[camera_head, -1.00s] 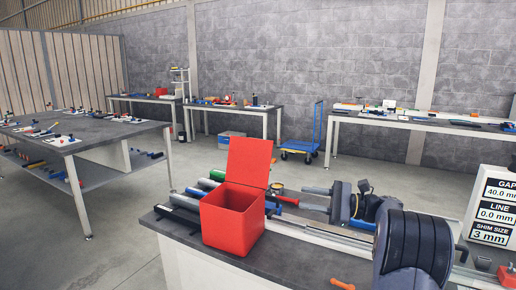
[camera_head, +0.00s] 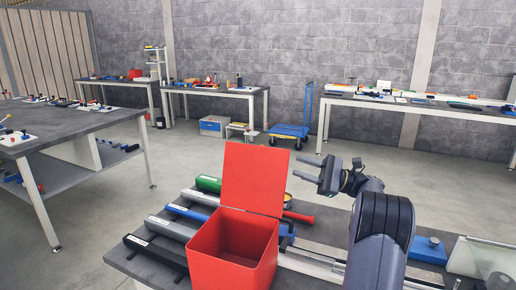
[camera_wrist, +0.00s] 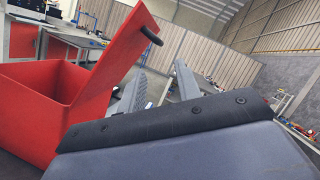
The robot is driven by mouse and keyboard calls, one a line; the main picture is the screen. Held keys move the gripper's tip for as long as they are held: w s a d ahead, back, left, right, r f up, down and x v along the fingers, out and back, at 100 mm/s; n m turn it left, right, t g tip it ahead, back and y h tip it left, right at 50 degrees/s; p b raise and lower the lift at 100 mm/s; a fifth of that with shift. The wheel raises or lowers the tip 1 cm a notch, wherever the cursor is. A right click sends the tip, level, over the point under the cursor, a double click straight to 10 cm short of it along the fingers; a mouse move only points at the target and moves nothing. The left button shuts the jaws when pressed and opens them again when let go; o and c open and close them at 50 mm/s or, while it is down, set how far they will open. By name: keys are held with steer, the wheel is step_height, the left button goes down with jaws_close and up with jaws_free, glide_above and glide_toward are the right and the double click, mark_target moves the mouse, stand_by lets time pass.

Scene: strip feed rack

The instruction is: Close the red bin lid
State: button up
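The red bin (camera_head: 235,260) stands on the bench's near left part with its top open. Its red lid (camera_head: 254,178) stands up from the bin's back edge. In the wrist view the bin (camera_wrist: 30,110) and the raised lid (camera_wrist: 118,50) fill the left side, and a dark handle (camera_wrist: 151,36) sticks out near the lid's top edge. My gripper (camera_head: 297,167) is to the right of the lid, near its upper part, with its fingers pointing left and apart. In the wrist view its two fingers (camera_wrist: 160,82) show a gap with nothing between them.
Black, grey, blue and green rolls (camera_head: 208,183) lie left of and behind the bin. A red-handled tool (camera_head: 298,217) lies behind it. A blue block (camera_head: 428,249) and a clear panel (camera_head: 478,257) are at the right. Open floor lies beyond the bench.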

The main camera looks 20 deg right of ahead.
mark_target(269, 156)
steer(key=p+x, duration=0.1)
steer(key=x, duration=0.9)
steer(key=shift+a+r, duration=0.25)
steer(key=shift+a, duration=0.1)
steer(key=shift+c, duration=0.2)
jaws_close()
